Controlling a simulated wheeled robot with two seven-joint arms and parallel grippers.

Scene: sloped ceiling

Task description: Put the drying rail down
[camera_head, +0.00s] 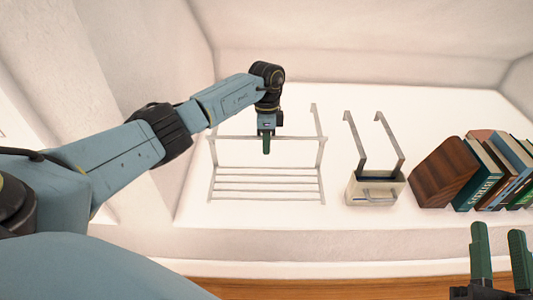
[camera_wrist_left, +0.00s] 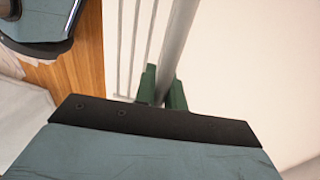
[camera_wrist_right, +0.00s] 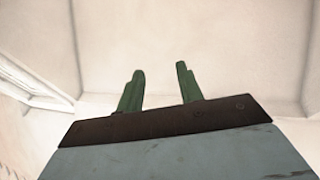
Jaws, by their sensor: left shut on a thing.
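The drying rail (camera_head: 300,138) is a pale metal frame with a long top bar, upright side arms and several thin parallel bars below. My left gripper (camera_head: 266,144) reaches down over the middle of the top bar. In the left wrist view the grey bar (camera_wrist_left: 180,40) runs between the green fingers (camera_wrist_left: 162,90), which are shut on it. The rail is over the white surface; whether it touches it I cannot tell. My right gripper (camera_head: 500,256) is at the lower right, its fingers apart and empty; it also shows in the right wrist view (camera_wrist_right: 160,85).
A beige box with two metal arms (camera_head: 365,192) stands to the right of the rail. Further right are a leaning brown wooden block (camera_head: 443,172) and several books (camera_head: 478,178). White surface (camera_head: 190,200) is clear left of the rail. A wooden edge (camera_head: 300,288) runs along the front.

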